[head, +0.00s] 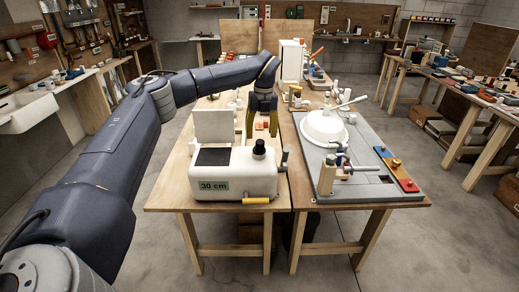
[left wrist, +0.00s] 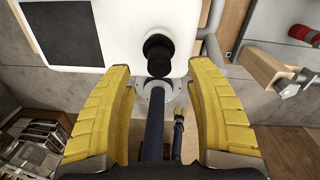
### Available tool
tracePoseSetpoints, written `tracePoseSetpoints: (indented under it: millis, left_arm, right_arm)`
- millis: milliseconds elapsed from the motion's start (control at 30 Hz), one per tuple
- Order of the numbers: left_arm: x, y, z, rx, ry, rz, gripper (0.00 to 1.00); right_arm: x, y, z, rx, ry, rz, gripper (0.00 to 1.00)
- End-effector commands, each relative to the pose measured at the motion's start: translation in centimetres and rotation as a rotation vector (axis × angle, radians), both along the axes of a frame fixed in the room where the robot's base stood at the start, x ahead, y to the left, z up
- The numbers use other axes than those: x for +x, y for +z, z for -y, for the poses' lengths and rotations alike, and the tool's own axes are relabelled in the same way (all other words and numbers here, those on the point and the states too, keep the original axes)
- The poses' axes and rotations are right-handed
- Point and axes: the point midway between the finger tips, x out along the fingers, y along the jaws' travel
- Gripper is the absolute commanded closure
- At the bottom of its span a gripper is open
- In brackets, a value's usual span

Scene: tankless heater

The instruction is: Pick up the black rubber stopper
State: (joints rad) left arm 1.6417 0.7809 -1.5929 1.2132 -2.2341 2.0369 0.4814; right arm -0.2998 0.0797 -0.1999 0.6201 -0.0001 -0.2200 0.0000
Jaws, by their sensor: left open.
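The black rubber stopper (head: 259,148) stands upright on the right part of the white box's top (head: 236,186). The box has a dark panel and a green "30 cm" label. In the left wrist view the stopper (left wrist: 158,50) shows as a short black cylinder just ahead of the fingertips, near the white box's edge. My left gripper (head: 261,130) points down with its yellow fingers apart, just behind and above the stopper. In the left wrist view the left gripper (left wrist: 161,75) is open and empty, the stopper about centred between its fingers. My right gripper is out of view.
A grey pipe fitting (head: 284,160) sticks out at the box's right side. A white upright panel (head: 212,125) stands behind the box at left. A yellow handle (head: 256,201) lies at the front edge. The grey board (head: 350,150) with a white basin (head: 323,127) fills the right table.

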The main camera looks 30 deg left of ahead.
Motion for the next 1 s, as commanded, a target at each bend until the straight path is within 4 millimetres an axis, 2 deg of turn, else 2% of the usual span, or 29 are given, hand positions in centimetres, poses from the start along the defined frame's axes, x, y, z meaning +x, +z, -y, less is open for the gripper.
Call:
tracePoseSetpoints:
  millis: [233, 600, 1000]
  left_arm:
    - [-0.1, -1.2, -0.1, -0.001, 0.0, -0.002, 0.44]
    - [-0.1, -5.2, -0.4, -0.001, 0.0, -0.001, 0.44]
    - [-0.1, -5.6, -0.4, 0.0, 0.0, 0.0, 0.46]
  right_arm:
    - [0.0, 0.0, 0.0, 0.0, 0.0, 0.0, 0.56]
    - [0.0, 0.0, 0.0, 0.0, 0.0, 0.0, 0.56]
    - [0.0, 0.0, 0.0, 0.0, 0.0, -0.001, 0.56]
